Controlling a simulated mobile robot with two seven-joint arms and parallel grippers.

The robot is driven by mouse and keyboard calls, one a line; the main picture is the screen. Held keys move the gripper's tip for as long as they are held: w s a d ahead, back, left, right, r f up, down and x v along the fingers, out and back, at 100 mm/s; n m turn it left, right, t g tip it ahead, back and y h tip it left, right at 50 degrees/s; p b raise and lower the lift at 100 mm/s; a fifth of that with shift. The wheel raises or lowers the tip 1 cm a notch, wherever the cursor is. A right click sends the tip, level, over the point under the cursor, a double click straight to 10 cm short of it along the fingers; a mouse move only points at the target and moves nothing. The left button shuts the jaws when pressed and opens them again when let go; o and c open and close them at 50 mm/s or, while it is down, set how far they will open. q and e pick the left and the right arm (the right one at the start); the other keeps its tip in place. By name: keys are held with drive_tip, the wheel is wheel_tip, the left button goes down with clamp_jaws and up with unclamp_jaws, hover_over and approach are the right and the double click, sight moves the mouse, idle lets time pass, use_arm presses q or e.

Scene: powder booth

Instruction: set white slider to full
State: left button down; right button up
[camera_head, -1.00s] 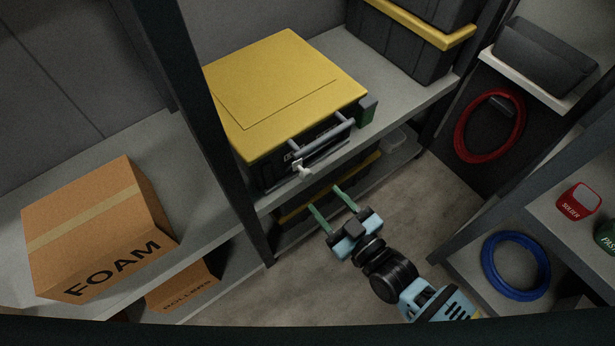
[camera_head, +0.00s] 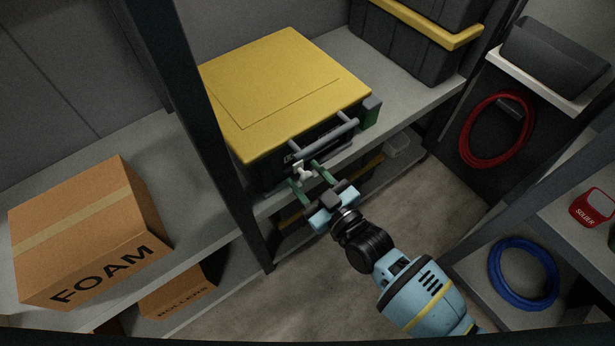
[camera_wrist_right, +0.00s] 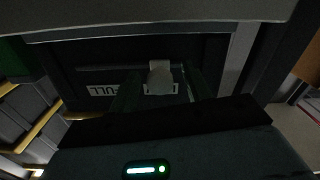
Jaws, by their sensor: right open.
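The white slider (camera_head: 305,171) is a small pale knob on the dark front of a yellow-topped unit (camera_head: 290,85), below a grey bar handle (camera_head: 325,139). In the right wrist view the slider (camera_wrist_right: 160,74) stands in front of a pale label it partly covers. A label reading FULL (camera_wrist_right: 103,90), upside down, lies to its left there, apart from it. My right gripper (camera_head: 302,174) is open, its green fingers on either side of the slider. Whether either finger touches it I cannot tell. My left gripper is not in view.
The unit sits on a grey shelf (camera_head: 385,90), with a dark post (camera_head: 205,110) to its left. A FOAM carton (camera_head: 85,235) is at left. A red coil (camera_head: 497,130) and a blue coil (camera_head: 523,274) are at right. The handle is close above the gripper.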

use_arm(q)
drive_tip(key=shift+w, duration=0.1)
use_arm(e)
drive_tip(key=shift+w+a, duration=0.1)
drive_tip(key=shift+w, duration=0.05)
drive_tip(key=shift+c, duration=0.3)
